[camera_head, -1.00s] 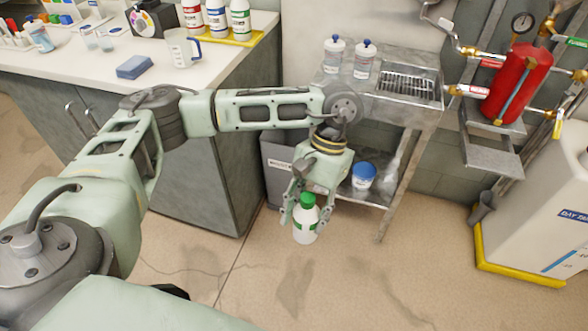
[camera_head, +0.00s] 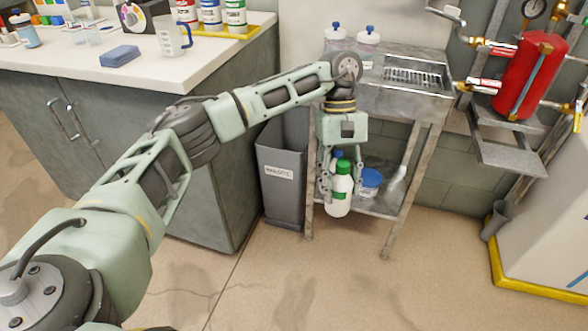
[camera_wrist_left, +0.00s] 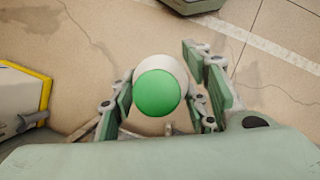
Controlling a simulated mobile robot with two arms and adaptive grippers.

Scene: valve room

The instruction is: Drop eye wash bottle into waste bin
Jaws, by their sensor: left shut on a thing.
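A white eye wash bottle (camera_head: 341,193) with a green cap and green label hangs upright in my left gripper (camera_head: 339,178). In the left wrist view the bottle's green cap (camera_wrist_left: 160,93) is between the finger pads of my left gripper (camera_wrist_left: 164,100), which is shut on it. The grey waste bin (camera_head: 283,197), with a white label, stands on the floor to the left of the gripper, between the cabinet and the metal stand. The bin's inside is mostly hidden from this angle. My right gripper is in neither view.
The metal stand (camera_head: 405,98) carries two blue-capped bottles on top. A blue-and-white tub (camera_head: 370,183) sits on its lower shelf, partly behind the held bottle. The grey cabinet (camera_head: 215,195) borders the bin on the left. A red tank (camera_head: 528,78) hangs at right. The front floor is clear.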

